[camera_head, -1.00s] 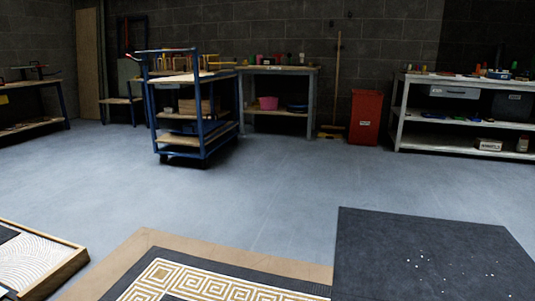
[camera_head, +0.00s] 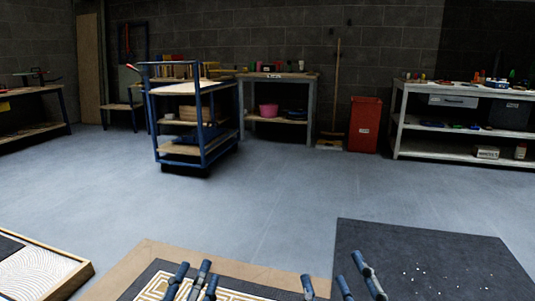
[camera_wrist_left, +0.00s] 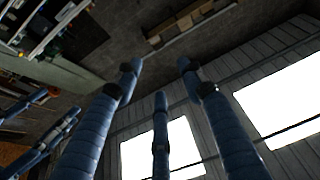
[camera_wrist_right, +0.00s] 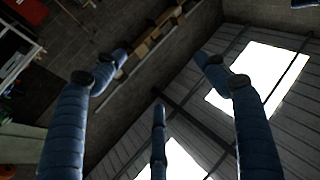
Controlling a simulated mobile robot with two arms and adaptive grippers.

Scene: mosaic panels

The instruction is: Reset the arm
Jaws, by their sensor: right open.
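My left gripper (camera_head: 195,276) has come up at the bottom edge of the head view, in front of the mosaic panel with a gold key pattern (camera_head: 155,287). Its blue fingers stand apart with nothing between them in the left wrist view (camera_wrist_left: 158,76). My right gripper (camera_head: 336,279) is at the bottom, near the left edge of the dark speckled panel (camera_head: 440,260). Its fingers are spread and empty in the right wrist view (camera_wrist_right: 160,72). Both wrist cameras look up toward the wall and bright roof windows. Neither gripper visibly holds anything.
A framed panel with white wavy lines (camera_head: 45,275) lies at the lower left. Beyond is open grey floor (camera_head: 250,200), with a blue trolley (camera_head: 205,140), a red bin (camera_head: 364,125), and workbenches along the walls.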

